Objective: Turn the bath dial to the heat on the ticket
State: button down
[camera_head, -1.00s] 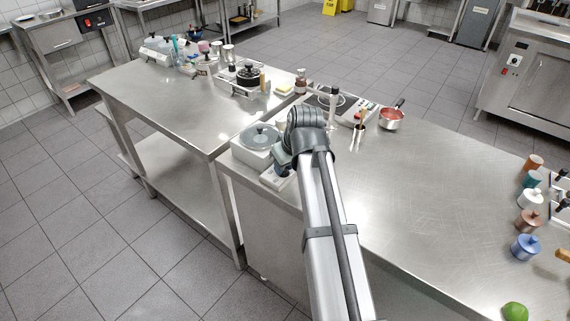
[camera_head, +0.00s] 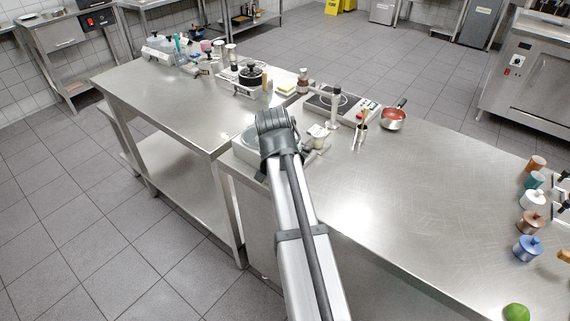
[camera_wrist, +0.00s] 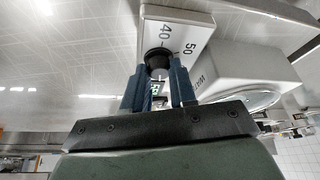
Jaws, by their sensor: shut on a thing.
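In the wrist view my gripper (camera_wrist: 158,88) is shut on a dark round dial (camera_wrist: 158,60), one blue finger on each side. The dial sits on a pale panel (camera_wrist: 190,18) with the numbers 40 and 50 beside it. A white body (camera_wrist: 225,70) with partly readable lettering starting "WAT" and a round clear top stands right beside the panel. In the head view the white water bath (camera_head: 243,149) is at the left end of the near counter, mostly hidden behind my arm. My fingers and the dial are hidden there. I cannot make out a ticket or the dial's exact setting.
A small pale cup (camera_head: 318,136) stands just right of my arm. The counter's middle is clear.

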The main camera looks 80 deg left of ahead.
jog(key=shift+m+h, duration=0.3)
jog(key=shift+m, duration=0.5)
jog(key=shift+t, duration=0.3)
jog(key=c, duration=0.9)
grip_release()
jog(key=v, duration=1.4)
jog(key=shift+f, duration=0.1)
